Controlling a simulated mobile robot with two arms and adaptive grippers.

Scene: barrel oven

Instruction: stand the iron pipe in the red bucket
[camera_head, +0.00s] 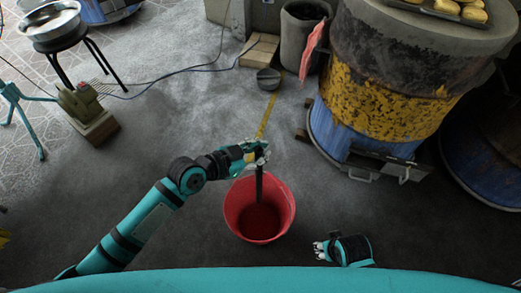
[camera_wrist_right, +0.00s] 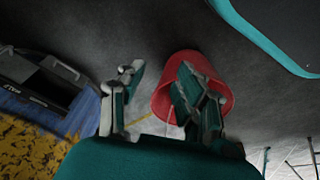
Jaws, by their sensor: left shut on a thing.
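The red bucket (camera_head: 284,206) stands on the floor in the middle of the head view, its open top facing up. The dark iron pipe (camera_head: 259,187) is roughly upright at the bucket's back rim, its lower part over or inside the opening; I cannot tell whether its end touches the bottom. My left gripper (camera_head: 257,154) is shut on the pipe's upper end, just behind the bucket. My right gripper (camera_head: 320,250) is low, to the right of the bucket. In the right wrist view its fingers (camera_wrist_right: 160,78) are apart and empty, with the bucket (camera_wrist_right: 163,100) beyond them.
A barrel oven (camera_head: 385,100) with yellow and blue paint stands at the back right, a metal handle at its base. A grey bin (camera_head: 300,45) is behind. A stool with a metal bowl (camera_head: 50,22) and a small machine (camera_head: 80,103) are at the left. Floor around the bucket is clear.

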